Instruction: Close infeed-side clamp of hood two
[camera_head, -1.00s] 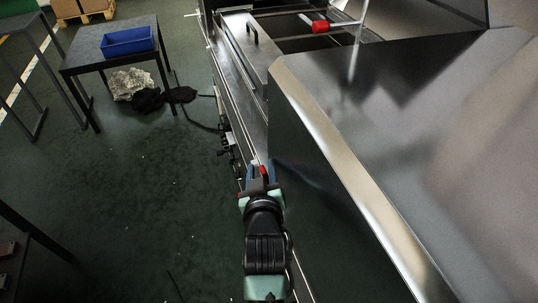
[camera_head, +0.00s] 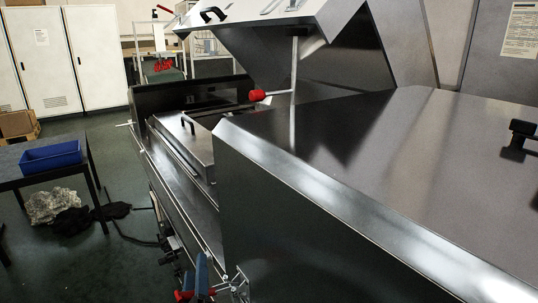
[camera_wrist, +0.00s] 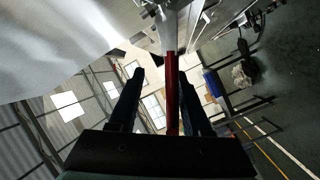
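A red clamp handle (camera_wrist: 172,90) stands between the two dark fingers of my gripper (camera_wrist: 160,73) in the wrist view. It is nearer the right finger, and a clear gap shows to the left finger, so the gripper is open around it. In the head view my gripper (camera_head: 202,272) is at the bottom edge, mostly cut off, beside the low side of the near steel hood (camera_head: 370,150). A metal clamp part (camera_head: 239,284) shows just right of it. Whether a finger touches the handle cannot be told.
The near hood is down; another hood (camera_head: 265,18) behind it is raised, with a red-knobbed rod (camera_head: 257,95) below. A table with a blue bin (camera_head: 50,156) stands at the left. Rags (camera_head: 55,205) lie on the floor.

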